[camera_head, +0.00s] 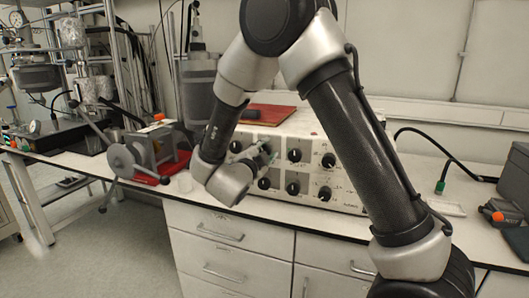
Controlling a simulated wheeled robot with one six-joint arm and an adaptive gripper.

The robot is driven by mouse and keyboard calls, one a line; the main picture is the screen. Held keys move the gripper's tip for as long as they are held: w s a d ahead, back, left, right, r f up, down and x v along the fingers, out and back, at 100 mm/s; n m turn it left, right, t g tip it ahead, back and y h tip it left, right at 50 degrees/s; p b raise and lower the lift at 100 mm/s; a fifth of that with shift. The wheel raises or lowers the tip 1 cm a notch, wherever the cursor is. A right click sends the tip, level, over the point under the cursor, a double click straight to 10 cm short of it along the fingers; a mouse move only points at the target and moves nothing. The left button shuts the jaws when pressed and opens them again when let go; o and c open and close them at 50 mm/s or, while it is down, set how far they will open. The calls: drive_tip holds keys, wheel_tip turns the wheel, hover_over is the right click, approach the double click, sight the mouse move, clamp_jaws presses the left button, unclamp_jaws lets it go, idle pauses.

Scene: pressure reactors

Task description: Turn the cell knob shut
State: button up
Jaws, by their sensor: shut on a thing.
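A white control box (310,172) with several black knobs in two rows stands on the bench. My gripper (266,154) is at the left part of its front panel, at upper-row height. Its fingers are small here and seen from the side. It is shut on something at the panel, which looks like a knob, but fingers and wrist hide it. I cannot read which knob is the cell knob. Visible knobs include an upper one (294,155) just right of my gripper, another upper one (328,160) farther right, and a lower one (264,183) below my gripper.
A red-brown board (266,115) lies on the box. A grey cylindrical vessel (200,90) stands behind. Cables and an orange-black tool (502,213) lie at right.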

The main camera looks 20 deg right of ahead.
drive_tip(key=shift+f+m, duration=0.1)
drive_tip(key=shift+m, duration=2.1)
drive_tip(key=o, duration=1)
drive_tip(key=shift+s, duration=0.1)
drive_tip(key=v, duration=1.2)
